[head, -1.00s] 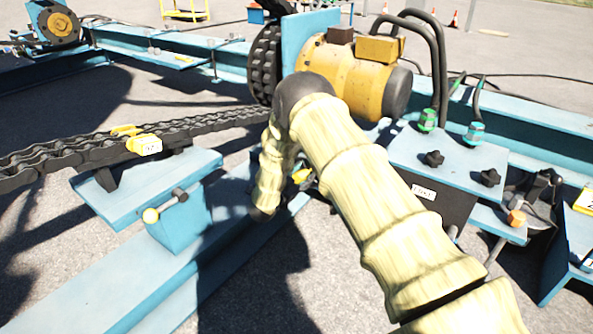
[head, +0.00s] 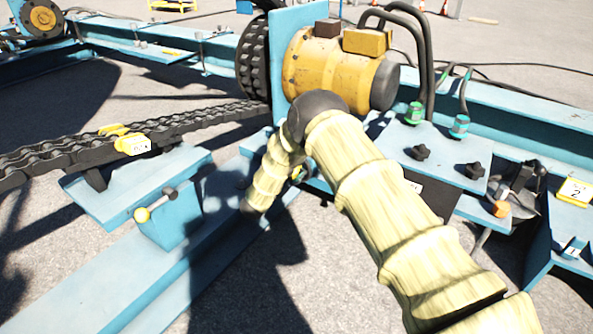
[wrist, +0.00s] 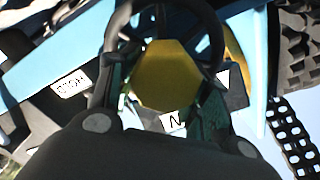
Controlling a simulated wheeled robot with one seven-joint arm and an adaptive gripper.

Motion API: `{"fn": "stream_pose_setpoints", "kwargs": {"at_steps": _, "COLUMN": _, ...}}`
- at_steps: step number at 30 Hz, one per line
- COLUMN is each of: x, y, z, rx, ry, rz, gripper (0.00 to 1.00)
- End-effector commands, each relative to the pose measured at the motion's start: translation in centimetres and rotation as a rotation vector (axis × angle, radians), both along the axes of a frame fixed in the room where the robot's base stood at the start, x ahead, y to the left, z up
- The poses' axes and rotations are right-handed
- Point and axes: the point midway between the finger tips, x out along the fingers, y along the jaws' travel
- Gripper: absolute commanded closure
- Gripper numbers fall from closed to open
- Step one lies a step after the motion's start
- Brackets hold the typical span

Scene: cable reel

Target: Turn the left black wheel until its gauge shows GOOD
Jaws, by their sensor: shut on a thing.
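In the wrist view, a black ring that looks like the left black wheel (wrist: 207,18) curves around a yellow six-sided part (wrist: 167,75). My gripper (wrist: 168,90) has its dark green fingers on either side of the yellow part, against the wheel; the exact contact is dark and hard to make out. It is shut on the wheel. In the head view, my arm hides the wheel and the fingers. White labels show in the wrist view, one (wrist: 72,85) at left and one (wrist: 173,122) with an "N". I cannot make out the gauge or its reading.
A yellow motor (head: 330,72) stands behind my arm, with a black toothed wheel (head: 254,62) beside it. A heavy chain (head: 190,120) runs left from there. Black knobs (head: 420,152) sit on the blue plate at right. Blue beams (head: 130,290) border the work area.

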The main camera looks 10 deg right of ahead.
Motion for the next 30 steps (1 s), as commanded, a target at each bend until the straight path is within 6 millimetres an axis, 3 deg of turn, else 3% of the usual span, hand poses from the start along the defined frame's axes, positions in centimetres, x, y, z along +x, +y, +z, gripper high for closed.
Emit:
{"fn": "stream_pose_setpoints", "kwargs": {"at_steps": 8, "x": 0.4, "y": 0.6, "z": 0.5, "rx": 0.002, "ry": -0.009, "rz": 0.010, "gripper": 0.95}}
{"fn": "stream_pose_setpoints", "kwargs": {"at_steps": 9, "x": 0.4, "y": 0.6, "z": 0.5, "rx": 0.002, "ry": -0.009, "rz": 0.010, "gripper": 0.45}}
{"fn": "stream_pose_setpoints", "kwargs": {"at_steps": 11, "x": 0.3, "y": 0.5, "z": 0.5, "rx": 0.002, "ry": -0.008, "rz": 0.009, "gripper": 0.34}}
{"fn": "stream_pose_setpoints", "kwargs": {"at_steps": 22, "x": -0.2, "y": 0.1, "z": 0.2, "rx": 0.000, "ry": -0.002, "rz": 0.000, "gripper": 0.33}}
{"fn": "stream_pose_setpoints", "kwargs": {"at_steps": 30, "x": -2.6, "y": 3.0, "z": 0.2, "rx": 0.001, "ry": -0.002, "rz": 0.002, "gripper": 0.33}}
